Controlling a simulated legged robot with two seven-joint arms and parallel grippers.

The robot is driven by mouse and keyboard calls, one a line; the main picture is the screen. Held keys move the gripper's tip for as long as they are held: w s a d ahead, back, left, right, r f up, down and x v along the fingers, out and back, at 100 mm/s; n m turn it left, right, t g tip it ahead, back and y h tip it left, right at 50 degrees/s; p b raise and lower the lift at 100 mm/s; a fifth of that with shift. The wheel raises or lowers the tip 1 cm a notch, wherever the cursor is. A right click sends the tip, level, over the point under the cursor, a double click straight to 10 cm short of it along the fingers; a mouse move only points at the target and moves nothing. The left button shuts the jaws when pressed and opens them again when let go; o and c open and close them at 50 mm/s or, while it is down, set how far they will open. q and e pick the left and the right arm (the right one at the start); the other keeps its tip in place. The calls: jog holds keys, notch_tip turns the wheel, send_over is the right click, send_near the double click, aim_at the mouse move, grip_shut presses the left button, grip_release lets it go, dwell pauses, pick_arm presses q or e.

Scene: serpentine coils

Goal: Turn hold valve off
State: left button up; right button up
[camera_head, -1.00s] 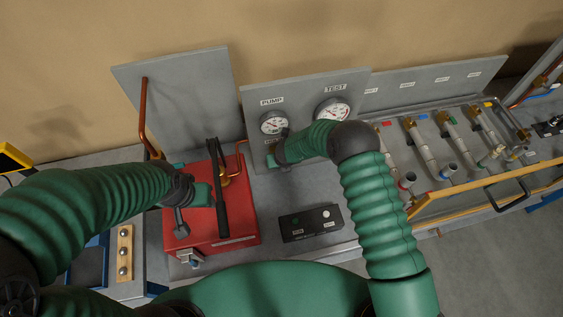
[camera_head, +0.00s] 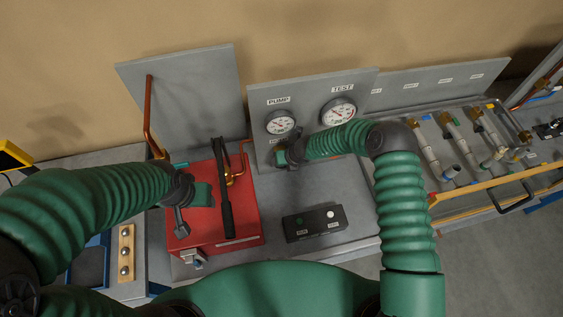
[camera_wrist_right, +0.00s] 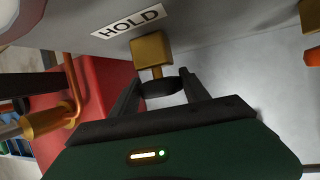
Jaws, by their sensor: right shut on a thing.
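The hold valve shows in the right wrist view as a brass block (camera_wrist_right: 152,50) under a HOLD label (camera_wrist_right: 128,24), with a dark handle (camera_wrist_right: 161,86) below it. My right gripper (camera_wrist_right: 163,84) is shut on this handle, one finger at each side. In the head view my right gripper (camera_head: 287,156) is against the gauge panel, below the PUMP gauge (camera_head: 281,122), and hides the valve. My left gripper (camera_head: 203,195) is over the red pump box (camera_head: 240,240), beside its black lever (camera_head: 224,190).
A black switch box (camera_head: 314,223) lies on the grey bench in front of the panel. The TEST gauge (camera_head: 338,111) is at the panel's right. Copper pipes (camera_head: 149,110) rise behind the pump box. A rack of pipes with a yellow rail (camera_head: 490,186) is at the right.

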jog(key=shift+w+d+f+m+y+b, duration=0.15)
jog(key=shift+m+y+b, duration=0.25)
jog(key=shift+y, duration=0.4)
jog(key=y+b, duration=0.2)
jog(key=b, duration=0.1)
jog(key=shift+d+f+g+b, duration=0.1)
jog(key=shift+f+g+b, duration=0.05)
jog(key=shift+g+b, duration=0.2)
jog(key=shift+y+b, duration=0.3)
jog(key=shift+b, duration=0.2)
jog(key=shift+s+r, duration=0.2)
jog(key=o, duration=1.3)
jog(key=shift+o, duration=0.2)
